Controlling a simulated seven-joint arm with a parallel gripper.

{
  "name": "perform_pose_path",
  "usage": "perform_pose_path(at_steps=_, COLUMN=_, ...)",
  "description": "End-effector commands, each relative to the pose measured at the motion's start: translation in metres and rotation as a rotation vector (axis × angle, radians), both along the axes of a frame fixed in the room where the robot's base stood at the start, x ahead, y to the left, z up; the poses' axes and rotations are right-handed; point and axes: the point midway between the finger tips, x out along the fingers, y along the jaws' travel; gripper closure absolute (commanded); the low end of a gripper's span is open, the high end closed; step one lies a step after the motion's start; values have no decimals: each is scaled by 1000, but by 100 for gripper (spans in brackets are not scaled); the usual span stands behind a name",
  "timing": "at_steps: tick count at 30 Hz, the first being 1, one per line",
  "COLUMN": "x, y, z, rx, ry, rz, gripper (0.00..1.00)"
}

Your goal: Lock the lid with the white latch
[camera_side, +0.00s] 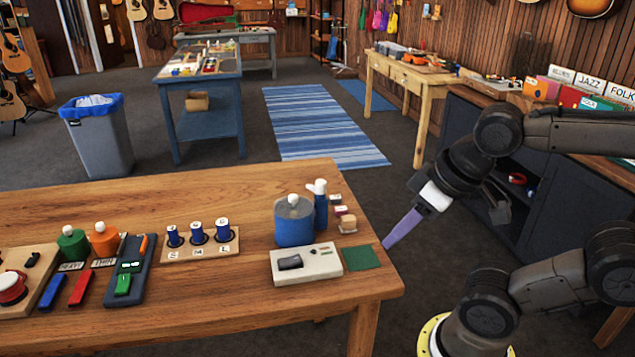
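A blue round pot (294,228) with a grey-blue lid (288,210) and a white knob (293,199) stands upright near the wooden table's right end. A blue bottle with a white top (320,188) stands just right of it. In front is a white box (306,264) with a dark part on top. I cannot tell which white part is the latch. My gripper (401,229) hangs just beyond the table's right edge, apart from these things. A long purple piece points down-left from its white mount. Whether this is closed fingers or something held is unclear.
A green square (361,257) and small blocks (346,222) lie near the wooden table's right edge (385,294). A rack of blue cylinders (199,244), green and orange pots and a toolbox-like tray stand further left.

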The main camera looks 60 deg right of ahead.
Motion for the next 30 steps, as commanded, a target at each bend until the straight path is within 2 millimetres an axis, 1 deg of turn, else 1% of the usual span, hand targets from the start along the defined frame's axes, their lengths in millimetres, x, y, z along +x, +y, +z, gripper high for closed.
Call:
perform_pose_path(at_steps=1, x=-3, y=0, z=0, rx=19, ry=14, rz=-37, gripper=57)
perform_pose_path(at_steps=2, x=-3, y=0, z=4, rx=34, ry=15, rz=-67, gripper=51)
perform_pose_path(at_steps=3, x=-2, y=0, z=12, rx=57, ry=12, rz=-113, gripper=44)
perform_pose_path(at_steps=5, x=4, y=0, z=29, rx=98, ry=9, rz=-192, gripper=34)
perform_pose_path(at_steps=6, x=9, y=-1, z=40, rx=123, ry=17, rz=-247, gripper=34)
perform_pose_path(at_steps=8, x=19, y=-3, z=56, rx=158, ry=32, rz=-331, gripper=34)
perform_pose_path(at_steps=11, x=39, y=-8, z=81, rx=210, ry=58, rz=-474, gripper=34)
perform_pose_path(at_steps=12, x=49, y=-11, z=91, rx=230, ry=71, rz=-537, gripper=34)
perform_pose_path(at_steps=14, x=65, y=-17, z=105, rx=258, ry=90, rz=-633, gripper=34)
perform_pose_path(at_steps=15, x=77, y=-21, z=114, rx=277, ry=105, rz=-697, gripper=34)
perform_pose_path(at_steps=17, x=96, y=-29, z=124, rx=300, ry=126, rz=-793, gripper=34)
perform_pose_path(at_steps=18, x=109, y=-35, z=130, rx=315, ry=139, rz=-855, gripper=34)
perform_pose_path(at_steps=20, x=128, y=-45, z=136, rx=333, ry=161, rz=-944, gripper=34)
perform_pose_path(at_steps=21, x=140, y=-53, z=139, rx=343, ry=173, rz=-1000, gripper=34)
perform_pose_path(at_steps=24, x=172, y=-73, z=141, rx=364, ry=206, rz=-1133, gripper=34)
perform_pose_path(at_steps=26, x=190, y=-87, z=138, rx=372, ry=225, rz=-1206, gripper=34)
perform_pose_path(at_steps=30, x=230, y=-123, z=122, rx=381, ry=271, rz=-1343, gripper=34)
